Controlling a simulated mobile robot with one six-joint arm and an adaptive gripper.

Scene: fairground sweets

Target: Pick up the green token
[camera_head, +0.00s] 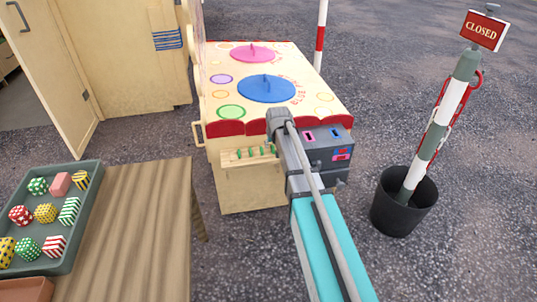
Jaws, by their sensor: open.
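My gripper's fingers cannot be made out; the arm hides that area. No token is seen held. The right end of the rack is partly covered by my arm.
The cart top has a blue disc (266,89) and a pink disc (252,54). A tray (86,215) of patterned sweets sits left on a wooden table (150,230). A black bucket (404,215) stands right.

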